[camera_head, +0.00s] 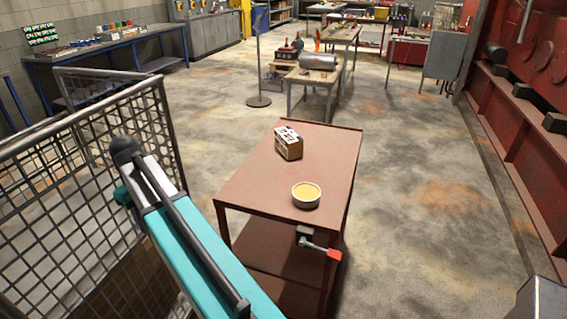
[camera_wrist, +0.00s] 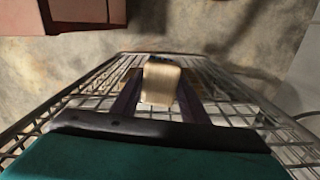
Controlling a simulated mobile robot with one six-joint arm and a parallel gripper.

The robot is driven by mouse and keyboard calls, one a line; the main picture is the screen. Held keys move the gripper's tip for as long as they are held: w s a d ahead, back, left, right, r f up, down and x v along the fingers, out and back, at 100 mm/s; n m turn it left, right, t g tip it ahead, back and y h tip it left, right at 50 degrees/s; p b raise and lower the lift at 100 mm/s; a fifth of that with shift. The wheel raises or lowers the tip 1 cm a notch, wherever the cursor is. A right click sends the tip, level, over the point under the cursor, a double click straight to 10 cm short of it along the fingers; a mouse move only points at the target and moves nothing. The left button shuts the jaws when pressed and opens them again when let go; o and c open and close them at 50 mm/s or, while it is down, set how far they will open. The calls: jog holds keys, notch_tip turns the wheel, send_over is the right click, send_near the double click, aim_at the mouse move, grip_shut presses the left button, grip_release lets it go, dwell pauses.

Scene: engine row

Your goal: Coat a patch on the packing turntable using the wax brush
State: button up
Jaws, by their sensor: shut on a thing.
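My gripper (camera_wrist: 161,100) shows in the wrist view, with its two dark fingers shut on the wax brush (camera_wrist: 160,78). Only the brush's pale tan, block-like end shows clearly between the fingers; the rest is hidden. The brush is held in the air in front of a wire-mesh guard and touches nothing else that I can see. In the head view my teal arm reaches up on the left, and the gripper and brush are out of sight. A round white dish (camera_head: 306,202) of yellow, wax-like stuff stands on the red-brown table. I cannot make out a packing turntable in either view.
A printed box (camera_head: 289,143) stands behind the dish on the table (camera_head: 250,185). A red-handled fitting (camera_head: 320,246) sticks out below the table's front edge. The mesh guard (camera_head: 100,160) stands close at left, near my arm. Open floor (camera_head: 430,200) lies to the right.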

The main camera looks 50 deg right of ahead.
jog(key=s+d+r+m+p, duration=0.15)
jog(key=s+d+m, duration=0.25)
jog(key=d, duration=0.9)
jog(key=s+d+r+m+p, duration=0.15)
jog(key=s+d+m, duration=0.25)
jog(key=d, duration=0.9)
jog(key=s+d+r+m+p, duration=0.1)
jog(key=s+d+m, duration=0.5)
jog(key=s+d, duration=1.1)
jog(key=d+p, duration=0.1)
jog(key=d, duration=0.3)
jog(key=shift+s+r+m+p, duration=0.3)
jog(key=shift+s+m+p, duration=0.1)
jog(key=shift+f, duration=0.1)
jog(key=shift+f+b, duration=1.85)
jog(key=shift+f, duration=1.05)
jog(key=shift+f, duration=0.5)
jog(key=shift+a, duration=0.1)
